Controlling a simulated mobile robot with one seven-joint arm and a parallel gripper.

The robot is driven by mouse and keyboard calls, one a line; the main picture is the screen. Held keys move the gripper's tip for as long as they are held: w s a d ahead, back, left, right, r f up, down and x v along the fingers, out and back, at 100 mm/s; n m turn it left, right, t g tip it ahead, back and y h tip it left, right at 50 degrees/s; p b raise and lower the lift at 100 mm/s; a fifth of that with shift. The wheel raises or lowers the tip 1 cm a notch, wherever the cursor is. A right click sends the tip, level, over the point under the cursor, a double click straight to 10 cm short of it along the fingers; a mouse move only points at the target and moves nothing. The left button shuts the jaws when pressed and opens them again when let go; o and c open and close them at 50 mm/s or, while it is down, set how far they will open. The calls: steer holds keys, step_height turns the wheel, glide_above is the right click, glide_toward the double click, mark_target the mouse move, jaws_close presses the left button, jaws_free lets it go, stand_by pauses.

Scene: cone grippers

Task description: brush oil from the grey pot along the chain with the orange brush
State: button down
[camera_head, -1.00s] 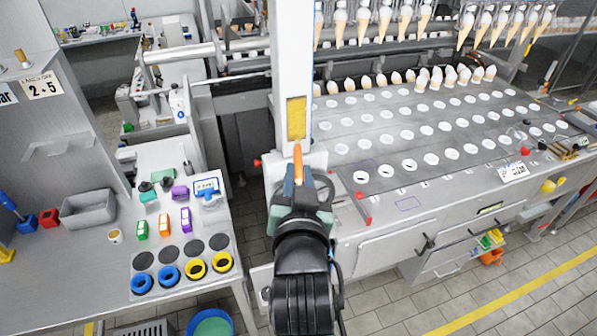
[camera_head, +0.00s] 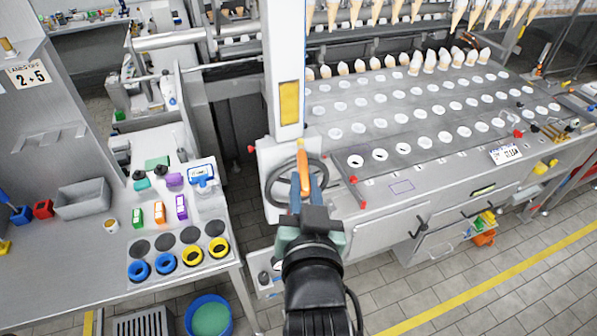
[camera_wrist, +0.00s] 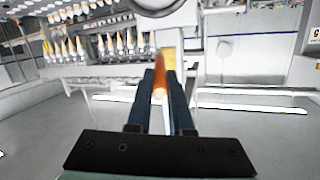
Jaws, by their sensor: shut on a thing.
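The orange brush (camera_head: 303,157) is held in my gripper (camera_head: 305,184), pointing away from me and upward in the head view. My gripper is shut on it. In the wrist view the brush (camera_wrist: 160,80) lies between the two dark blue fingers of my gripper (camera_wrist: 160,92). The brush tip shows in front of a handwheel (camera_head: 272,190) on the machine's near end; I cannot tell whether they touch. I cannot make out the grey pot or the chain for certain in either view.
A steel side table (camera_head: 72,270) at left carries a grey bin (camera_head: 82,198), coloured boxes and blue and yellow rings. A cone machine (camera_head: 430,155) with a perforated top fills the right. A blue bucket (camera_head: 208,316) stands on the floor. Tiled floor is open at lower right.

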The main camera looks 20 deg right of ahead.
steer(key=shift+s, duration=0.3)
steer(key=shift+s, duration=1.4)
